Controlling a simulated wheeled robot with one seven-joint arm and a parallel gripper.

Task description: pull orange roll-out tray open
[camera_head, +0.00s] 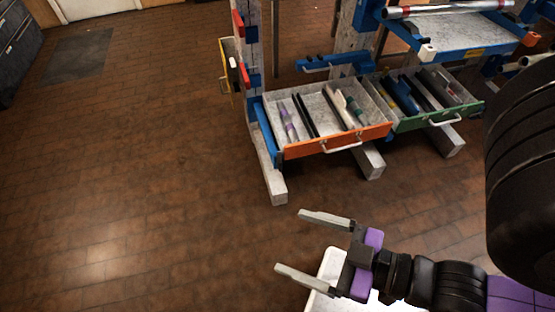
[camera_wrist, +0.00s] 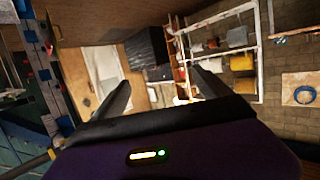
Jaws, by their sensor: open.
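The orange roll-out tray (camera_head: 335,140) is in the head view, upper middle, low on a blue and grey rack. Its orange front carries a pale bar handle (camera_head: 342,146). The tray stands out from the rack, and its inside shows, with several slim tools lying in it. My gripper (camera_head: 300,243) is in front of the tray and below it in the picture, apart from it. Its two grey fingers are spread, point left and hold nothing. In the wrist view my gripper (camera_wrist: 160,88) is also open, and I cannot make out the orange tray there.
A green-fronted tray (camera_head: 438,118) with tools is just right of the orange one. Grey rack feet (camera_head: 270,178) stick out over the floor. A blue upper shelf (camera_head: 455,38) holds a metal tube. The brown floor (camera_head: 130,170) at left is clear.

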